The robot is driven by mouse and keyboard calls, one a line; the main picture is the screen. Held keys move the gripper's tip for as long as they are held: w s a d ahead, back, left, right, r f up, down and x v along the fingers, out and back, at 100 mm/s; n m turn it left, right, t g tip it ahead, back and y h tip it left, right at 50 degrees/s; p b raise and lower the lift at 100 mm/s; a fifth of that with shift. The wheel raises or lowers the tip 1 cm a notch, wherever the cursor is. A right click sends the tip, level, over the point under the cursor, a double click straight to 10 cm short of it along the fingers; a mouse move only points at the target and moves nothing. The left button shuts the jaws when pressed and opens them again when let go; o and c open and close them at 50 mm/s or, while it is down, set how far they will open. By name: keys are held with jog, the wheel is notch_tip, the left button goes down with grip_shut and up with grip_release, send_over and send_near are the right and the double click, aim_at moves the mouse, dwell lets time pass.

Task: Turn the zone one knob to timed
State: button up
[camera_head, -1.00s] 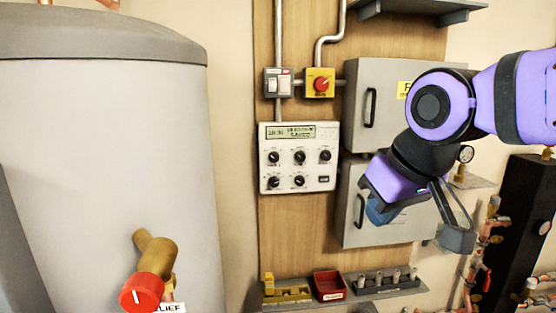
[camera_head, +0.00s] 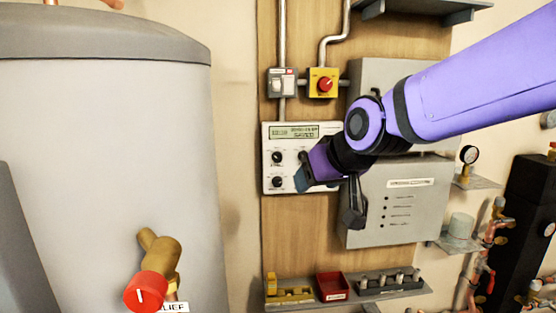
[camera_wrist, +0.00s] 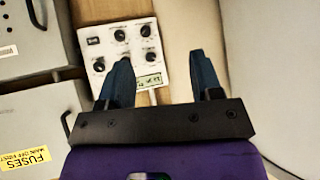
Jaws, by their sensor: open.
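The white control panel (camera_head: 268,170) hangs on the wooden board, with a green display at its top and several black knobs. The upper left knob (camera_head: 277,157) and lower left knob (camera_head: 277,182) show clear of my arm; the right part of the panel is hidden behind it. Knob labels are too small to read, so I cannot tell which is zone one. My gripper (camera_head: 327,198) is open and empty in front of the panel's lower right. In the wrist view the panel (camera_wrist: 145,54) appears upside down, and the left finger of my gripper (camera_wrist: 161,68) overlaps its edge.
A shelf with a red bin (camera_head: 332,287) is below. A large grey tank (camera_head: 110,150) fills the left.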

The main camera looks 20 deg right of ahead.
jog(key=w+a+f+m+t+h, duration=0.1)
jog(key=w+t, duration=0.3)
jog(key=w, duration=0.7)
jog(key=m+t+h, duration=0.2)
jog(key=t+h, duration=0.2)
jog(key=h, duration=0.1)
send_near(278, 158)
jog(key=x, duration=0.9)
jog(key=shift+w+r, duration=0.1)
jog(key=c, duration=0.9)
